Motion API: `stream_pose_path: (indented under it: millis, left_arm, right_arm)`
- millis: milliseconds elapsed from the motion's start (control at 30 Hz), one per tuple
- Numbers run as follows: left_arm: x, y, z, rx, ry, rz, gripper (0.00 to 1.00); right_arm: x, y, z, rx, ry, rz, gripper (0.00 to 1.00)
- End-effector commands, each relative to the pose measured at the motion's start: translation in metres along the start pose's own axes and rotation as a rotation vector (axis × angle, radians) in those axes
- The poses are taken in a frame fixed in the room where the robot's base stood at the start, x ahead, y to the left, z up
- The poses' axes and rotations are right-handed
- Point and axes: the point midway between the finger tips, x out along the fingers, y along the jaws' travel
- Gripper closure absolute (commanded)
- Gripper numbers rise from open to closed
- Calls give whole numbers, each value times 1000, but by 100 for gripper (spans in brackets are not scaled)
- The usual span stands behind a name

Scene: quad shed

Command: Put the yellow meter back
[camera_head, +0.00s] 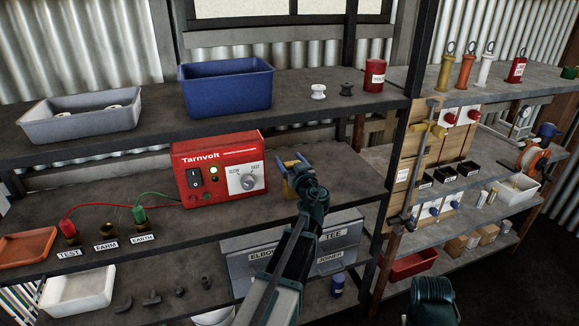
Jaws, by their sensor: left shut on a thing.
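The yellow meter (288,189) is on the middle shelf board just right of the red Tarnvolt box (218,167). Most of it is hidden behind my left gripper (291,166), which reaches in from below and is shut on it. I cannot tell whether the meter touches the board. A teal part of my right arm shows at the bottom right, but its gripper is not seen.
The Tarnvolt box has red and green leads running to TEST and EARTH posts (139,217). An orange tray (27,246) lies at the left. Grey ELBOW and TEE bins (240,262) stand below. The board right of the meter is bare.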

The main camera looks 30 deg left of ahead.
Motion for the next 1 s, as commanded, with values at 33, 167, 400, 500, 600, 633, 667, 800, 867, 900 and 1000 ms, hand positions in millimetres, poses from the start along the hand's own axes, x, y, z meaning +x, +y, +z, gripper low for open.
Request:
stream_pose_path:
  millis: [33, 167, 400, 500, 600, 633, 667, 800, 867, 900, 1000]
  left_arm:
    - [0, 0, -2, 0, 0, 0, 100]
    - [0, 0, -2, 0, 0, 0, 100]
    - [0, 0, 1, 0, 0, 0, 5]
    - [0, 0, 1, 0, 0, 0, 0]
    - [0, 0, 1, 0, 0, 0, 0]
    - [0, 0, 1, 0, 0, 0, 0]
    - [0, 0, 0, 0, 0, 0, 0]
    - [-8, 0, -2, 0, 0, 1, 0]
    - [-19, -1, -2, 0, 0, 2, 0]
    - [-27, -2, -2, 0, 0, 2, 0]
    - [-49, -2, -2, 0, 0, 2, 0]
  right_arm:
    - [-2, 0, 0, 0, 0, 0, 50]
    - [-2, 0, 0, 0, 0, 0, 50]
    - [1, 0, 0, 0, 0, 0, 50]
    - [1, 0, 0, 0, 0, 0, 50]
    - [1, 0, 0, 0, 0, 0, 50]
    - [1, 0, 0, 0, 0, 0, 50]
    - [0, 0, 0, 0, 0, 0, 50]
    - [-2, 0, 0, 0, 0, 0, 50]
    - [-2, 0, 0, 0, 0, 0, 50]
    - [-2, 0, 0, 0, 0, 0, 50]
    - [-2, 0, 0, 0, 0, 0, 50]
